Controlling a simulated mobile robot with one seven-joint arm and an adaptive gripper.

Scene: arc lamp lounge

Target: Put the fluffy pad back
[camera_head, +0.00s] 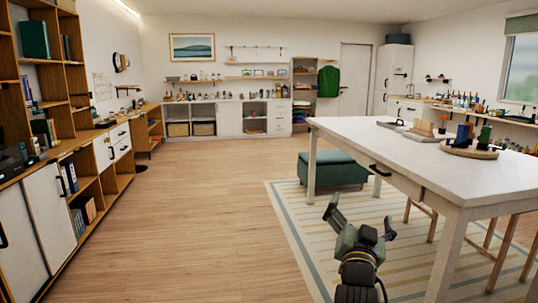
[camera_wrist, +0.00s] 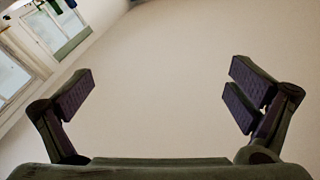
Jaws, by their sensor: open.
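I cannot make out a fluffy pad in either view. My gripper (camera_head: 361,214) is in the lower right of the head view, in front of the striped rug and left of the white table. In the wrist view my gripper (camera_wrist: 160,92) has its two fingers spread wide, with nothing between them. Behind them shows only a plain pale surface, with a window at the upper left.
A white table (camera_head: 420,155) with a round wooden tray (camera_head: 470,152) of objects stands right. A green ottoman (camera_head: 333,172) is on the rug (camera_head: 285,213). Shelves and cabinets (camera_head: 45,215) line the left wall. The wooden floor (camera_head: 190,200) between is clear.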

